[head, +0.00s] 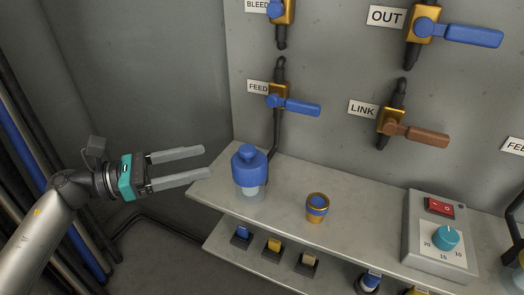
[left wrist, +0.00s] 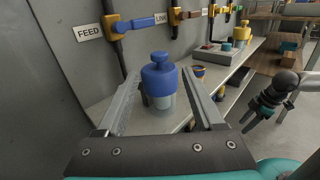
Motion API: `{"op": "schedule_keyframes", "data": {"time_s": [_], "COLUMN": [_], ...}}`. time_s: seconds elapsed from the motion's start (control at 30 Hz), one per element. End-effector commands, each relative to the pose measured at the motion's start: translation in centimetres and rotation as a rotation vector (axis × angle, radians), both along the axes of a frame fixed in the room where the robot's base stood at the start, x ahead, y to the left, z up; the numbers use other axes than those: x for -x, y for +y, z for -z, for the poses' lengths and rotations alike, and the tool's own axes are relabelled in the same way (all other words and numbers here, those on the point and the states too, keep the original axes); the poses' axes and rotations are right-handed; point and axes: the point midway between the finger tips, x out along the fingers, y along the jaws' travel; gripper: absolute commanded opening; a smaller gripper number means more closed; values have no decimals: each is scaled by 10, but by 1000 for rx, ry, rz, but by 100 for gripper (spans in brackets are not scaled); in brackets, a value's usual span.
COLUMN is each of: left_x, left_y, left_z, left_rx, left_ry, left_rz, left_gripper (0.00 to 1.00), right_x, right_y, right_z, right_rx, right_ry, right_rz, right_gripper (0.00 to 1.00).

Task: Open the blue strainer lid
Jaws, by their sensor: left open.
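The blue strainer lid (head: 250,165) sits on a clear cup (head: 250,190) near the left end of the grey shelf. It has a round knob on top and is upright and closed on the cup. My left gripper (head: 206,162) is open and empty, just left of the lid, its fingers pointing toward it. In the left wrist view the lid (left wrist: 159,76) stands beyond and between the two spread fingers (left wrist: 160,82), with no contact visible. My right gripper (left wrist: 256,112) shows small at the right of the left wrist view; its jaws are too small to judge.
A brass and blue fitting (head: 317,207) stands on the shelf (head: 285,190) right of the strainer. A switch box (head: 440,236) is farther right. The FEED valve's blue handle (head: 293,105) and the brown LINK handle (head: 415,132) are on the wall behind. Pipes (head: 50,170) stand at left.

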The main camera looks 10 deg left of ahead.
Motion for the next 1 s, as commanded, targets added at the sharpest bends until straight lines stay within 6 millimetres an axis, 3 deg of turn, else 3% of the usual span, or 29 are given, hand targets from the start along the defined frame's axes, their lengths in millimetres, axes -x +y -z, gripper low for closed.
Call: {"op": "schedule_keyframes", "data": {"time_s": [0.4, 0.6, 1.0], "left_x": [-41, -56, -63], "left_y": [-79, -108, -123], "left_z": [-2, -1, 0], "left_rx": [8, 9, 7], "left_ry": [-3, 1, 4], "left_rz": [-1, -2, -4], "left_gripper": [69, 69, 69], "right_x": [-4, -7, -8], "right_y": [1, 2, 1], "right_z": [-15, -22, -29], "right_rx": [-4, -7, -7], "right_ry": [-23, -34, -43], "right_rz": [2, 1, 3], "right_gripper": [50, 50, 50]}}
